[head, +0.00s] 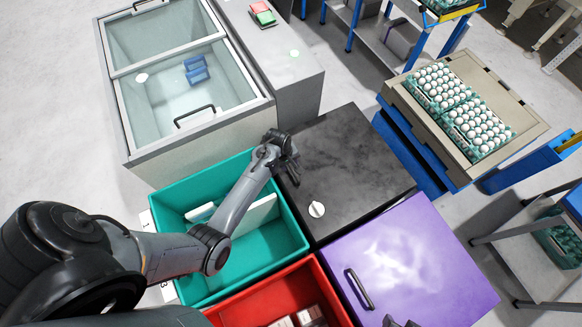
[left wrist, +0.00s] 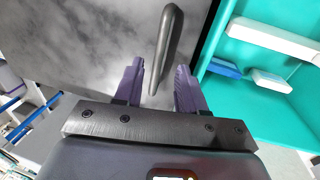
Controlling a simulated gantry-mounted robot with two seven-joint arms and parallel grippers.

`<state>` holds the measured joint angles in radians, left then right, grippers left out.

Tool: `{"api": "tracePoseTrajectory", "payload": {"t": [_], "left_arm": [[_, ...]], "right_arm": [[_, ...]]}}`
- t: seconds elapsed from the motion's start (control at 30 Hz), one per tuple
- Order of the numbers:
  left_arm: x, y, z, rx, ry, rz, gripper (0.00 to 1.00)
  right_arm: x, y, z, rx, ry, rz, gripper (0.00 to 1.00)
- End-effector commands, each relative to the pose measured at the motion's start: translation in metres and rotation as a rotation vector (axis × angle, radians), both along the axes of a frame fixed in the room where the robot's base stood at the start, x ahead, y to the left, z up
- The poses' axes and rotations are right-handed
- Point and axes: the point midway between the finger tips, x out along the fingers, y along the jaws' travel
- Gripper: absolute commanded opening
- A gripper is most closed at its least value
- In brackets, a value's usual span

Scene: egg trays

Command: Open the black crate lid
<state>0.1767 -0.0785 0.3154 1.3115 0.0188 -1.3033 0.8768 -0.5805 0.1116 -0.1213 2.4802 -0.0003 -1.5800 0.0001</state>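The black crate lid (head: 350,160) lies closed and flat in the head view, with a marbled dark surface and a white round disc (head: 316,209) near its front corner. My left gripper (head: 291,172) is over the lid's left edge. In the left wrist view the lid (left wrist: 85,40) fills the upper left, and its dark bar handle (left wrist: 168,45) runs down toward the gap between my two purple fingers (left wrist: 158,88). The fingers are apart, with the handle's near end between them; contact is not clear. Only dark tips of my right gripper (head: 400,322) show at the bottom edge.
The open teal crate (head: 270,255) lies under my left arm, with white items inside. An open red crate (head: 318,272) and a closed purple lid (head: 440,265) with a handle are in front. A glass-topped freezer (head: 200,140) and an egg tray box (head: 500,85) stand behind.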

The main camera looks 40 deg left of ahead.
Motion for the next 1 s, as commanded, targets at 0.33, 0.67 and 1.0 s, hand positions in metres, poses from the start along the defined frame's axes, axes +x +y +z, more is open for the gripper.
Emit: {"api": "tracePoseTrajectory", "payload": {"t": [0.33,0.67,1.0], "left_arm": [[0.008,-0.002,-0.042,0.001,0.001,-0.001,0.4],[0.01,-0.003,-0.047,0.002,-0.002,-0.001,0.4],[0.009,-0.003,-0.047,0.002,-0.001,-0.001,0.03]], "right_arm": [[0.0,-0.003,-0.011,-0.011,0.0,0.006,0.43],[0.0,-0.004,-0.012,-0.014,0.0,0.008,0.43],[0.0,-0.002,-0.011,-0.007,0.0,0.003,0.43]]}}
